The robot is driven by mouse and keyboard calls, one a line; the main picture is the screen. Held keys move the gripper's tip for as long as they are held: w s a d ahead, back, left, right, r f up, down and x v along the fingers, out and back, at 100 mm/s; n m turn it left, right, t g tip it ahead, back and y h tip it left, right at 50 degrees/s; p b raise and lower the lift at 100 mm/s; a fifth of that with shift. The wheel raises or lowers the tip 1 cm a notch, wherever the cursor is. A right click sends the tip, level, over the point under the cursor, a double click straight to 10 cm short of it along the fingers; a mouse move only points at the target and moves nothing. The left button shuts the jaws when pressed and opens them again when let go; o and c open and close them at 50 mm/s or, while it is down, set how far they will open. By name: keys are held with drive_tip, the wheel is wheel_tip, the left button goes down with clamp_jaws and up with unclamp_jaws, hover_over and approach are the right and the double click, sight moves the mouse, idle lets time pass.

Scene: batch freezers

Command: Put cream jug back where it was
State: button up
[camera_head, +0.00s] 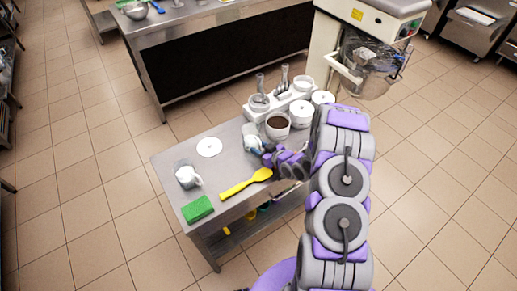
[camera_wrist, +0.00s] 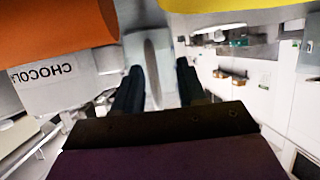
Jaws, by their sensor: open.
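Two small pale, jug-like vessels stand upright on the metal table (camera_head: 168,160). One vessel (camera_head: 187,175) is at the left, with a handle on its right side. The other vessel (camera_head: 250,134) is near the middle, right at my gripper (camera_head: 262,153). I cannot tell for sure which is the cream jug. My gripper is open, low over the table. In the wrist view its two dark fingers (camera_wrist: 156,80) stand apart on either side of a pale upright shape (camera_wrist: 149,62), perhaps part of the nearer vessel. Whether they touch it is unclear.
A white disc (camera_head: 209,147), a yellow spatula (camera_head: 246,184) and a green sponge (camera_head: 198,209) lie on the table. A bowl of dark contents (camera_head: 278,125) and white lidded pots (camera_head: 301,113) crowd the far right.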

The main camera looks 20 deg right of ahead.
drive_tip(key=p+v, duration=0.1)
drive_tip(key=v, duration=1)
drive_tip(key=s+d+r+g+h, duration=0.2)
drive_tip(key=d+r+g+h, duration=0.35)
drive_tip(key=r, duration=0.25)
drive_tip(key=s+r+m+g+h, duration=0.2)
drive_tip(key=s+r+h, duration=0.1)
drive_tip(key=s+r, duration=0.5)
drive_tip(key=s+a+r+m+g, duration=0.1)
drive_tip(key=s+a+r, duration=0.3)
drive_tip(key=s, duration=0.5)
drive_tip(key=s+a+r+m+g+y, duration=0.1)
drive_tip(key=s+a+r+g, duration=0.2)
drive_tip(key=s+a, duration=0.3)
drive_tip(key=s+a+r+m+g+y, duration=0.1)
drive_tip(key=s+a+r, duration=0.4)
drive_tip(key=s, duration=0.7)
drive_tip(key=shift+s+r+g, duration=0.15)
drive_tip(key=shift+r+g, duration=0.4)
drive_tip(key=shift+g, duration=0.2)
drive_tip(key=shift+y, duration=0.25)
